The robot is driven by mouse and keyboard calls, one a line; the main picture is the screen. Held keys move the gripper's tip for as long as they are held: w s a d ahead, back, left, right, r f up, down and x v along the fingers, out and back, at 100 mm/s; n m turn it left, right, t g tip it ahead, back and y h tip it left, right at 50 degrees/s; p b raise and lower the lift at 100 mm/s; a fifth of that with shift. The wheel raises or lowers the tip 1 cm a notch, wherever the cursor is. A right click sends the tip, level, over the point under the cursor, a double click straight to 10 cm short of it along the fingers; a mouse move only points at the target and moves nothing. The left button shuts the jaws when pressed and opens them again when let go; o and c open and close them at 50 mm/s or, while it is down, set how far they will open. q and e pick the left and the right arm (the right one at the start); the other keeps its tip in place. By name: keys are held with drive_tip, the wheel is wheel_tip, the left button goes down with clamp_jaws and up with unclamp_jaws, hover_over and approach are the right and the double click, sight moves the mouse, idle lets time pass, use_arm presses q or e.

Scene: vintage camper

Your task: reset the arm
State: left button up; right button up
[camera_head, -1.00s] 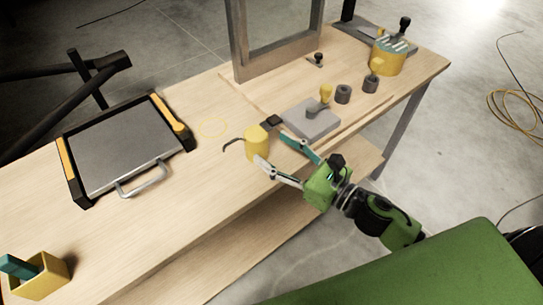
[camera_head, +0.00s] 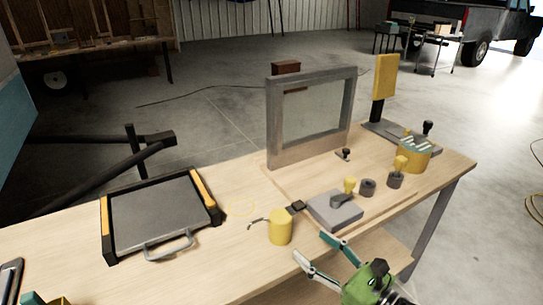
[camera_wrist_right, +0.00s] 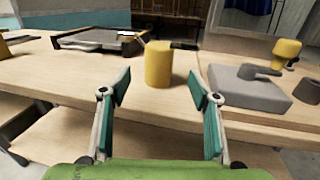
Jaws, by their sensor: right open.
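My right gripper (camera_head: 320,250) is open and empty, just off the front edge of the wooden workbench (camera_head: 210,262). Its two teal-tipped fingers are spread apart, and they also show in the right wrist view (camera_wrist_right: 159,95). A yellow cylinder (camera_head: 280,227) stands upright on the bench beyond the fingertips. It shows between and past the fingers in the right wrist view (camera_wrist_right: 158,65), with a clear distance to them.
A grey block with a yellow-knobbed lever (camera_head: 335,210) sits right of the cylinder. A black-and-yellow case (camera_head: 160,213) lies at left. A grey frame (camera_head: 272,125) stands at the back. A yellow round holder (camera_head: 414,155) is at the far right. Bare bench lies in front of the case.

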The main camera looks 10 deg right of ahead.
drive_tip(key=s+d+f+m+g+h, duration=0.15)
drive_tip(key=d+f+m+h, duration=0.3)
drive_tip(key=m, duration=0.75)
drive_tip(key=s+d+f+m+h, duration=0.2)
drive_tip(key=d+f+m+h, duration=0.3)
drive_tip(key=m, duration=0.7)
drive_tip(key=s+a+f+m+g, duration=0.3)
drive_tip(key=s+f+m+g, duration=0.15)
drive_tip(key=s+m, duration=0.4)
drive_tip(key=s+a+f+m+g, duration=0.3)
drive_tip(key=s+a+m+g, duration=0.15)
drive_tip(key=s+m, duration=0.45)
drive_tip(key=s+f+n+g, duration=0.1)
drive_tip(key=s+f, duration=0.1)
drive_tip(key=f, duration=1.2)
drive_tip(key=s+f+g, duration=0.2)
drive_tip(key=f, duration=1.2)
use_arm(q)
drive_tip(key=shift+s, duration=0.3)
use_arm(e)
drive_tip(key=s+d+f, duration=0.4)
drive_tip(key=s+f, duration=1.1)
drive_tip(key=s, duration=0.1)
drive_tip(key=shift+s+g, duration=0.35)
drive_tip(key=shift+n, duration=0.25)
